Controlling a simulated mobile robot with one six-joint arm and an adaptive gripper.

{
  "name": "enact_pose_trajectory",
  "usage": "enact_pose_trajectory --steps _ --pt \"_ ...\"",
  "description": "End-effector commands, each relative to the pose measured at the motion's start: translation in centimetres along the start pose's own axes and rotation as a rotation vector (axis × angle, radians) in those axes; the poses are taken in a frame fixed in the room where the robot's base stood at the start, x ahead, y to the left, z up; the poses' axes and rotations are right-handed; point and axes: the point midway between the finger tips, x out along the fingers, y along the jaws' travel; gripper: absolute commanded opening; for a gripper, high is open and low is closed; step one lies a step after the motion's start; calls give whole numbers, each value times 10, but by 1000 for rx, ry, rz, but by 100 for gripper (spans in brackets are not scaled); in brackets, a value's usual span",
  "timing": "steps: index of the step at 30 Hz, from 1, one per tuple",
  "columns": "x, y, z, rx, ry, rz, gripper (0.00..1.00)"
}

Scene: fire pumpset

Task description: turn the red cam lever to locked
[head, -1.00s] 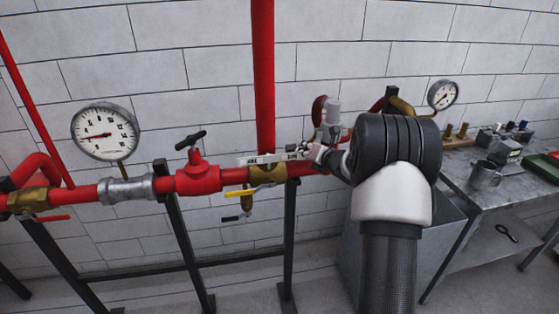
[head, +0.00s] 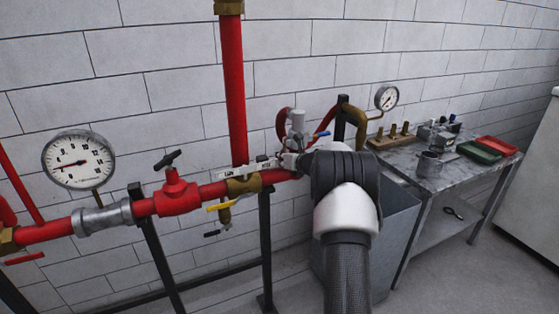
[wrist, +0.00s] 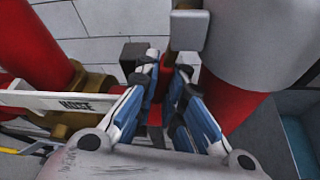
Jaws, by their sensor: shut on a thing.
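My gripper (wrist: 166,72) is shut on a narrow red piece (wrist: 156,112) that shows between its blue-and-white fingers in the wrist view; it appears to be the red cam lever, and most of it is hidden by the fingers. In the head view my gripper (head: 289,161) is at the right end of the red pipe (head: 215,190), just right of the brass fitting (head: 243,186). The lever cannot be made out there, so its exact angle cannot be told.
A white label plate (wrist: 60,101) lies left of the fingers. A grey cylindrical body (wrist: 250,35) is close on the right. A yellow-handled valve (head: 222,206) hangs below the pipe. A bench (head: 440,165) with trays stands at right, and a pressure gauge (head: 78,160) at left.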

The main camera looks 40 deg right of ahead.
Motion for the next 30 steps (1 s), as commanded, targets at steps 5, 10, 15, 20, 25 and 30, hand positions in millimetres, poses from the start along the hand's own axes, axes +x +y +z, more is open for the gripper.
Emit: enact_pose_trajectory --steps 5,10,15,20,25,30 --pt "0 0 0 2 -1 -1 13" --pt "0 0 0 2 -1 -1 24" --pt "0 0 0 2 -1 -1 30" --pt "0 -1 0 3 -1 -2 30" --pt "-7 -2 1 4 -2 -3 30" --pt "-30 -1 1 3 -2 -4 30"
